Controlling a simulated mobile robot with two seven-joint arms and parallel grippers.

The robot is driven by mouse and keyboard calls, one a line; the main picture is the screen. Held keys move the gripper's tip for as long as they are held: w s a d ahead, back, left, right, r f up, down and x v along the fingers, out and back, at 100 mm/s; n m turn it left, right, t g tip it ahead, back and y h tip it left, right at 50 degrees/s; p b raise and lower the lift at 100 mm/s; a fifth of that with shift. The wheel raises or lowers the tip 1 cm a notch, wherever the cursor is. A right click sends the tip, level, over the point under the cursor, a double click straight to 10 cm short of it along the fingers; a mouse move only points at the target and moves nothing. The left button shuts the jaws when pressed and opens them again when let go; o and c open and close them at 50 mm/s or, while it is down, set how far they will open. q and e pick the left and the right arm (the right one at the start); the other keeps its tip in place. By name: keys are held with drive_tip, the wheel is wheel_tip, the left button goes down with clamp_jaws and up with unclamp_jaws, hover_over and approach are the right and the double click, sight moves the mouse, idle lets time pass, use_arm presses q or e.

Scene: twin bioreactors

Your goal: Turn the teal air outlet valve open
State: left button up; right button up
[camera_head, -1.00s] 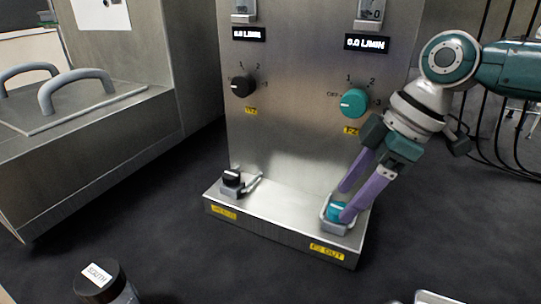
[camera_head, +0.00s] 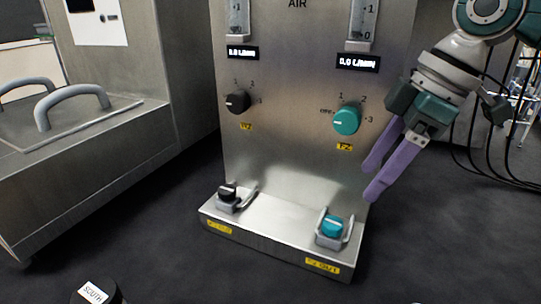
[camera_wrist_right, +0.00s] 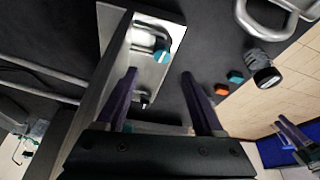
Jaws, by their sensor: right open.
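The teal air outlet valve (camera_head: 333,227) sits on the right end of the steel ledge, with a white line on its cap and a grey bracket around it. It also shows in the right wrist view (camera_wrist_right: 161,56). My right gripper (camera_head: 370,182) is open and empty, above and to the right of the valve and apart from it. In the right wrist view, the open fingers (camera_wrist_right: 159,73) stand either side of the valve's line of sight. A purple-fingered gripper, apparently my left (camera_wrist_right: 291,132), shows at that view's lower right; its opening is unclear.
The upright panel holds a black dial (camera_head: 238,102) and a teal dial (camera_head: 346,119). A black valve (camera_head: 228,192) stands at the ledge's left end. A steel cabinet with handles (camera_head: 75,100) is at left. A black cap labelled SOUTH (camera_head: 94,292) is in front.

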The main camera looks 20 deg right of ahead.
sight(334, 224)
drive_tip(key=a+f+m+p, duration=0.1)
drive_tip(key=f+m, duration=0.1)
drive_tip(key=f, duration=0.1)
drive_tip(key=w+a+f+m+t+h+p, duration=0.1)
drive_tip(key=f+m, duration=0.2)
drive_tip(key=a+f+m+t+h+p, duration=0.1)
drive_tip(key=f+m, duration=0.2)
drive_tip(key=shift+w+a, duration=0.3)
drive_tip(key=shift+a, duration=0.05)
drive_tip(key=shift+c, duration=0.2)
clamp_jaws()
idle(0.6)
